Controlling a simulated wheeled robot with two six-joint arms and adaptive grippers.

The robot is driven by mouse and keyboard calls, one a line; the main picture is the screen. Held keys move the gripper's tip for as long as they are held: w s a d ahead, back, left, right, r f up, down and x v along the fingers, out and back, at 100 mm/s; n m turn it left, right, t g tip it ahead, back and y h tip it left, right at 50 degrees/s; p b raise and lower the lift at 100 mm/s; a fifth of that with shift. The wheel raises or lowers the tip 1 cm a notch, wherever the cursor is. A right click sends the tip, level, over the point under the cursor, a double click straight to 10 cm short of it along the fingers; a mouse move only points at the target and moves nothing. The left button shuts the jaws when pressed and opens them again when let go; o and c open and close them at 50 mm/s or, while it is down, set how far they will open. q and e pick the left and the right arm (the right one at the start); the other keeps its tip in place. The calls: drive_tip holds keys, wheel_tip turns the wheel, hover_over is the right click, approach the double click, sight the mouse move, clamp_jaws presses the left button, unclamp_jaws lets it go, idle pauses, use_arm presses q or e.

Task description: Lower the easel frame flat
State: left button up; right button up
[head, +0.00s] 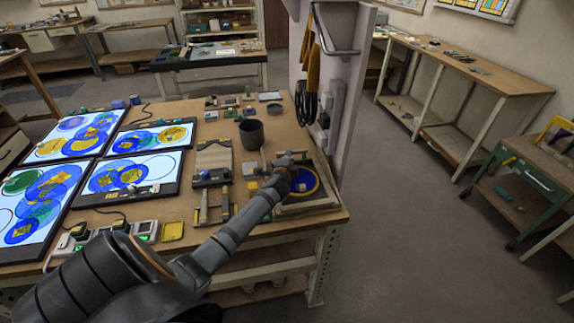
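The easel frame (314,207) is a wooden frame at the right front corner of the wooden workbench (265,238). It looks low over the bench top; I cannot tell whether it lies fully flat or is slightly tilted. A round blue glass piece (305,192) with a yellow rim lies within it. My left arm reaches across the bench from the lower left. My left gripper (286,159) is over the frame's left and far side and hides part of it. Its fingers are too small to tell open from shut, or whether they touch the frame. My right gripper is not in view.
A dark cup (252,134) stands behind the frame. Lit panels (138,173) with coloured glass circles cover the left of the bench. A clamp-like tool (211,207) lies left of my forearm. A pale post (341,95) rises close behind the frame's right side.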

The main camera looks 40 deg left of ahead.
use_arm(q)
drive_tip(key=v, duration=0.7)
drive_tip(key=shift+s+d+r, duration=0.1)
drive_tip(key=shift+s+d, duration=0.1)
drive_tip(key=shift+s, duration=0.1)
